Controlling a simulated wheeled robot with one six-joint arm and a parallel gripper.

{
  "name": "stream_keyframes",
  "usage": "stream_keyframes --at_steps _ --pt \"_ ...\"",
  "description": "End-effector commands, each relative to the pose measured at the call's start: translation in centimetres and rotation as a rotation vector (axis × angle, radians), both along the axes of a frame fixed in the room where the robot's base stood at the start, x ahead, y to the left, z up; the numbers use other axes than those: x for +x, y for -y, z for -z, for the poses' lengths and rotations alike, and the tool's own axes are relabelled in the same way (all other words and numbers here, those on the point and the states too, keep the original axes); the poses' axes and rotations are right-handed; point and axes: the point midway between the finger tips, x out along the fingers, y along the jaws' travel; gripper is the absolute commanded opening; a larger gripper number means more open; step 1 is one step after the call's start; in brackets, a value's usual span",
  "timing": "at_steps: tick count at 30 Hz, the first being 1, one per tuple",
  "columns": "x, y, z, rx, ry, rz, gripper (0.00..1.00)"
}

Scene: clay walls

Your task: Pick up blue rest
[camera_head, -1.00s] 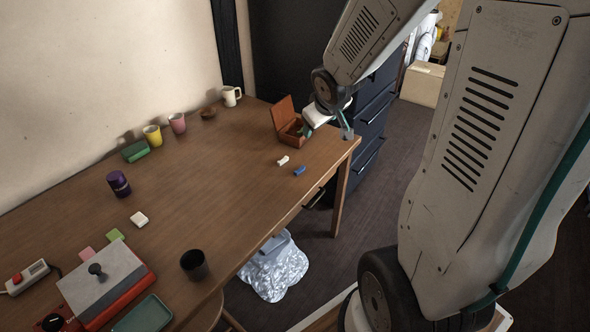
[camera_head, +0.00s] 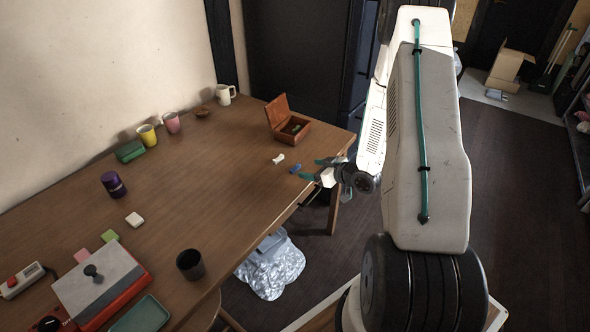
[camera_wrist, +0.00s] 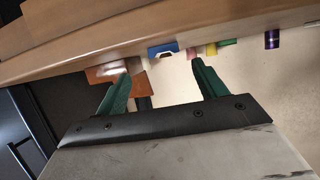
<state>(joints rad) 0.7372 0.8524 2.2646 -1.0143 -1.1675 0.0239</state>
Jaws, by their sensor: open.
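The blue rest (camera_head: 295,168) is a small blue piece lying on the wooden table near its front edge. In the wrist view the blue rest (camera_wrist: 163,49) shows ahead, between the two green fingers. My gripper (camera_head: 311,169) is open and empty, low at the table's front edge, just right of the blue rest. The open fingers also show in the wrist view (camera_wrist: 162,69). I cannot tell the exact gap between the fingertips and the rest.
A white rest (camera_head: 278,158) lies just behind and left of the blue one. A brown box (camera_head: 292,136) with its lid up stands behind, with something green inside. Cups, a purple container (camera_head: 113,185) and a black cup (camera_head: 190,265) stand farther left.

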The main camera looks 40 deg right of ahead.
Motion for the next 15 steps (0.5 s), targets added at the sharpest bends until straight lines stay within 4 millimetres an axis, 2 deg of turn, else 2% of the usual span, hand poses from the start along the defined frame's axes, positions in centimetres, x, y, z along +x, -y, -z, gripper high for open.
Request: stream_keyframes --at_steps 10,15 --pt "4.1 -1.9 1.8 -0.002 -0.002 -0.002 0.71" --pt "5.2 -2.2 2.2 -0.001 -0.002 0.000 0.71"
